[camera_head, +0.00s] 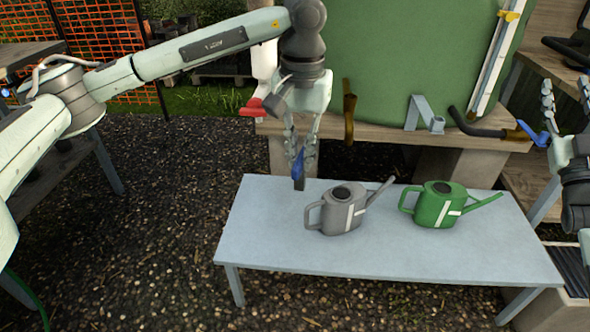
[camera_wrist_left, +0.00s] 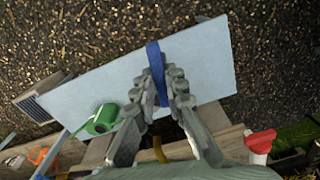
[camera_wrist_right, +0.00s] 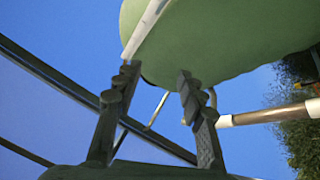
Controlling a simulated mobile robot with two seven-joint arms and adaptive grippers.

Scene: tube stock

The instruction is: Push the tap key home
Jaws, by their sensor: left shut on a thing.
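My left gripper (camera_head: 300,150) is shut on a blue piece with a dark lower end (camera_head: 298,168), probably the tap key. It hangs upright above the back left part of the bench. In the left wrist view the blue strip (camera_wrist_left: 156,70) lies between the fingers. A brass fitting (camera_head: 349,112) hangs below the green tank (camera_head: 410,60). A dark bent pipe (camera_head: 475,127) ends in a brass tap with a blue lever (camera_head: 535,133). My right gripper (camera_head: 566,95) is open and empty at the right edge; its spread fingers (camera_wrist_right: 155,95) show in the right wrist view.
A grey watering can (camera_head: 340,212) and a green watering can (camera_head: 437,206) stand on the pale bench (camera_head: 290,250). A red-handled valve on a white pipe (camera_head: 258,105) is close to my left wrist. A grey bracket (camera_head: 418,112) stands on the wooden stand. The bench front is clear.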

